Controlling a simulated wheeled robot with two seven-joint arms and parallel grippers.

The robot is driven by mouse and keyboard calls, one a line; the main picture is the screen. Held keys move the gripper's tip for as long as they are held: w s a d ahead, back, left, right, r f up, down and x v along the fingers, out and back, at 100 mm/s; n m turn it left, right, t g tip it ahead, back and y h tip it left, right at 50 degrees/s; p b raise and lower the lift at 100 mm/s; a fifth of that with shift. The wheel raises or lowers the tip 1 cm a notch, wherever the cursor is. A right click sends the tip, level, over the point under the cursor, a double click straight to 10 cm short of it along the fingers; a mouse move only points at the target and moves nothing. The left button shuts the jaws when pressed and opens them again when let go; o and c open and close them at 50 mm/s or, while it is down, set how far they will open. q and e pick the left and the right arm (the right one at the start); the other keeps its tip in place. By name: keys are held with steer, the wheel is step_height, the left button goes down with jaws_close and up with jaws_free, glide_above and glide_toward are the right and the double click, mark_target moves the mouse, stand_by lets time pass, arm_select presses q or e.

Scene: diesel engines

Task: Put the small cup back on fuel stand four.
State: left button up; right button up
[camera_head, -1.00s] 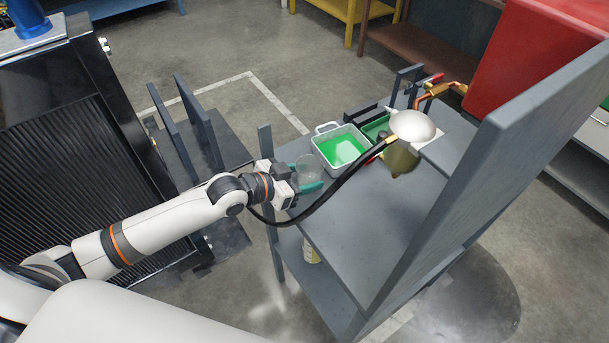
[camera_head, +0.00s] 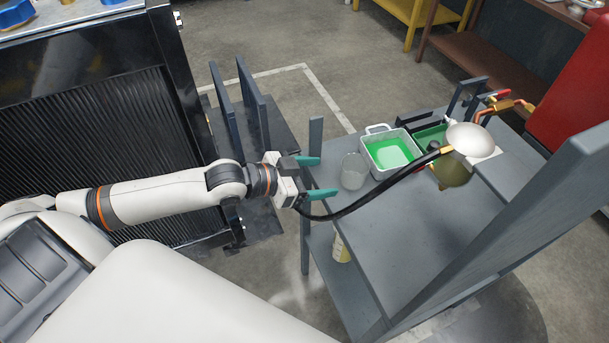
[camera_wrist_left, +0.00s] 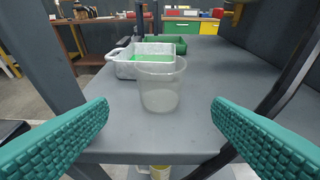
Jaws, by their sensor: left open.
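The small clear cup (camera_head: 354,171) stands upright on the grey stand's top shelf (camera_head: 400,225), beside a white tub. In the left wrist view the cup (camera_wrist_left: 161,84) stands near the shelf's front edge, centred between my fingers but beyond their tips. My left gripper (camera_head: 322,177) is open and empty, its teal fingers (camera_wrist_left: 160,120) wide apart and clear of the cup. My right gripper is not in view. No number shows on the stand.
A white tub (camera_head: 391,150) with green liquid and a green tray (camera_head: 432,138) sit behind the cup. A grey upright (camera_head: 316,150) stands at the shelf's corner.

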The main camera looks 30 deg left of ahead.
arm_select(q)
steer(key=shift+v, duration=1.7)
